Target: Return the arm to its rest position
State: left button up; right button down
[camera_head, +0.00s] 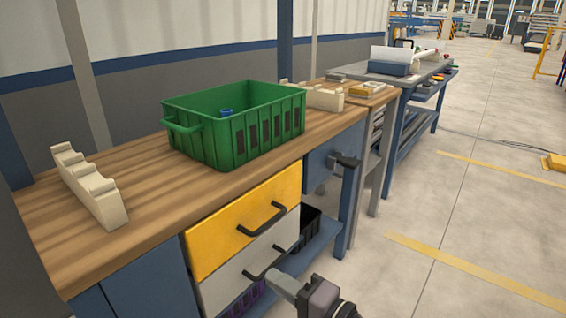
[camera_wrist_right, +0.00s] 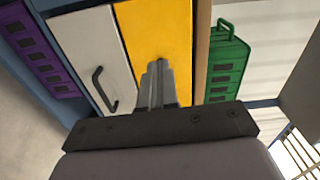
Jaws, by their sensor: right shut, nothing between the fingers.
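My right gripper (camera_head: 283,285) is low at the bottom of the head view, in front of the workbench drawers and below the wooden top. In the right wrist view the right gripper (camera_wrist_right: 158,82) has its fingers together and empty, pointing at the yellow drawer (camera_wrist_right: 160,30). Part of my right arm shows beside it in the head view. My left gripper does not show. A green crate (camera_head: 235,130) stands on the wooden workbench (camera_head: 150,215), with a blue piece (camera_head: 226,112) partly visible inside it.
A cream notched rack (camera_head: 90,187) stands at the bench's left end, and another (camera_head: 325,98) is behind the crate. Drawer handles (camera_head: 262,219) stick out of the bench front. A grey table (camera_head: 425,72) stands further back. The floor (camera_head: 420,200) at right is mostly clear.

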jog(key=s+d+f+n+h, duration=1)
jog(key=s+d+f, duration=0.3)
jog(key=s+d, duration=0.3)
pick_arm(q)
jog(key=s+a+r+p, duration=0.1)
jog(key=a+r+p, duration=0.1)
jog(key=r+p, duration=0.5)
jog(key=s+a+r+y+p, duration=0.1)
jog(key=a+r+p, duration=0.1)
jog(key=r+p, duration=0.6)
jog(key=p, duration=0.7)
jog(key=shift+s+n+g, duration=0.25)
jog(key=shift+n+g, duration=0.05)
pick_arm(e)
jog(key=s+d+r, duration=0.1)
jog(key=d+r, duration=0.1)
jog(key=r, duration=0.5)
jog(key=d+r+h, duration=0.1)
jog(key=d+r, duration=0.2)
jog(key=r, duration=0.4)
jog(key=shift+s+r+g+h, duration=0.3)
jog(key=shift+s+g, duration=0.05)
jog(key=shift+g, duration=0.05)
